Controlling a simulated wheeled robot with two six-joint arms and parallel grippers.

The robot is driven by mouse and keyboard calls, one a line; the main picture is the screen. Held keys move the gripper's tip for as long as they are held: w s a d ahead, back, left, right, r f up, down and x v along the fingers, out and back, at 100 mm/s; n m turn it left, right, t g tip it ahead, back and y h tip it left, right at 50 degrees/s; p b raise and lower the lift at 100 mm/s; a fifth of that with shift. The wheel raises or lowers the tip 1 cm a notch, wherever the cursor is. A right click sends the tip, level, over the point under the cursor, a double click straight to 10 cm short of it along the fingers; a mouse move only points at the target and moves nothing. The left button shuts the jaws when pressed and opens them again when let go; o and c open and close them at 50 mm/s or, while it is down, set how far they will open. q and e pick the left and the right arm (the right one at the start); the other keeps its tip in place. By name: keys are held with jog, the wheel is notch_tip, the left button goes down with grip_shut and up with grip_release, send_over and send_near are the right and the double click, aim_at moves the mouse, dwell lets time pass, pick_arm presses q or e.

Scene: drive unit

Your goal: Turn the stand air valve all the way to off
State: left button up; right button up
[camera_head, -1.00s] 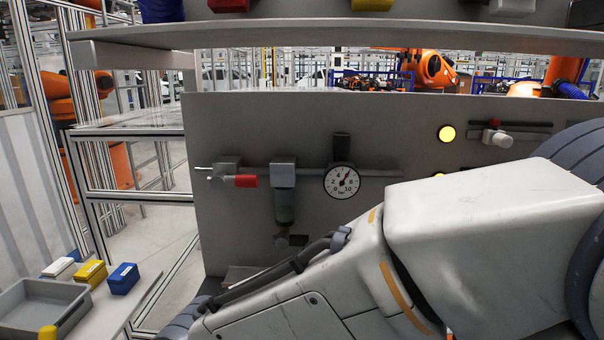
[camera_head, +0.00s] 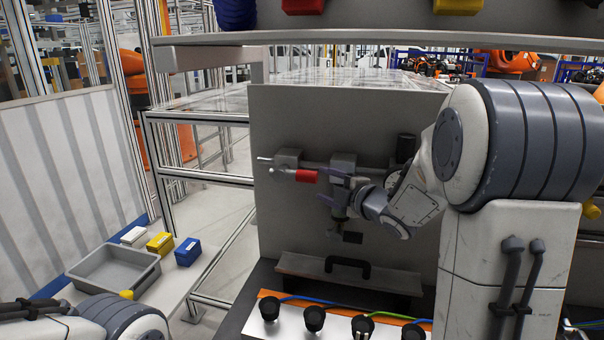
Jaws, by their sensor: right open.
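The air valve (camera_head: 288,158) is a grey block on the pipe at the upper left of the grey stand panel. Its red handle (camera_head: 306,176) lies level, pointing right. My right gripper (camera_head: 326,187) reaches in from the right, its fingers open and pointing left, just right of the red handle. I cannot tell whether a finger touches the handle; no grip on it shows. My right arm hides most of the pressure gauge. Part of my left arm shows at the lower left, but its gripper is out of view.
The grey filter unit (camera_head: 341,165) on the pipe stands close behind my right gripper. Below are a ledge with a black handle (camera_head: 347,266) and several black knobs. A grey tray (camera_head: 112,275) and white, yellow and blue boxes (camera_head: 187,252) are at left. A shelf (camera_head: 330,38) overhangs above.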

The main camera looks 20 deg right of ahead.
aim_at(309, 178)
jog(key=p+x, duration=0.3)
jog(key=x, duration=0.7)
jog(key=shift+w, duration=0.15)
grip_shut()
dwell(1.1)
